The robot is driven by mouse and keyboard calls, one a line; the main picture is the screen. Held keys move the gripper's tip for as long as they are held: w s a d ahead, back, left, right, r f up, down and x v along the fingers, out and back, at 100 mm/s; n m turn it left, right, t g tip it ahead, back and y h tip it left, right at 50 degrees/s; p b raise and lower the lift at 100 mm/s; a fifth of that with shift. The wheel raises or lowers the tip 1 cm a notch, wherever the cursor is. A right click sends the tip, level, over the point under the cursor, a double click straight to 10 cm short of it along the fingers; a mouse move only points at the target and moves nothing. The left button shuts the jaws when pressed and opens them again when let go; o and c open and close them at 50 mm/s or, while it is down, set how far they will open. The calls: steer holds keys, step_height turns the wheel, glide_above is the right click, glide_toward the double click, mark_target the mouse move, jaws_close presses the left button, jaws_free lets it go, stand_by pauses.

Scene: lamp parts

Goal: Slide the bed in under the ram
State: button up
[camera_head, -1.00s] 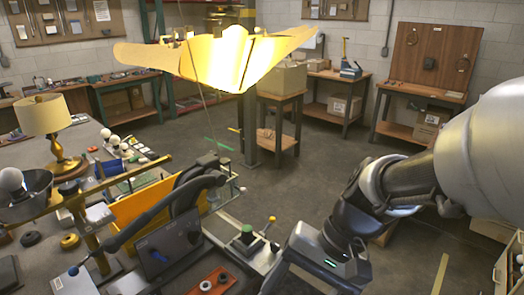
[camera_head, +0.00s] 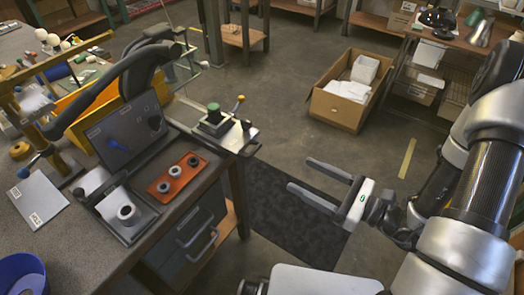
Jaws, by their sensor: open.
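On the workbench (camera_head: 95,255) at left, a grey plate carrying a pale ring-shaped part (camera_head: 128,215) sits at the front end of a dark track. This looks like the bed, though I cannot be sure. Behind it stands a dark panel (camera_head: 125,130) with blue marks. A block with a green knob (camera_head: 214,112) and a yellow-ball lever (camera_head: 240,98) sits at the bench's right corner. My gripper (camera_head: 301,175) is open and empty, right of the bench over the floor, apart from everything.
An orange tray (camera_head: 160,190) with a few ring parts lies beside the track. Drawers with handles (camera_head: 200,245) face my side of the bench. A blue bowl (camera_head: 22,275) is at lower left. An open cardboard box (camera_head: 350,90) stands on the floor, which is otherwise mostly clear.

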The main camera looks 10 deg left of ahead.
mark_target(254, 149)
steer(key=x, duration=1.6)
steer(key=shift+a+b, duration=0.2)
steer(key=shift+b, duration=0.15)
steer(key=c, duration=1.3)
steer(key=shift+o, duration=0.2)
steer(key=shift+a, duration=0.1)
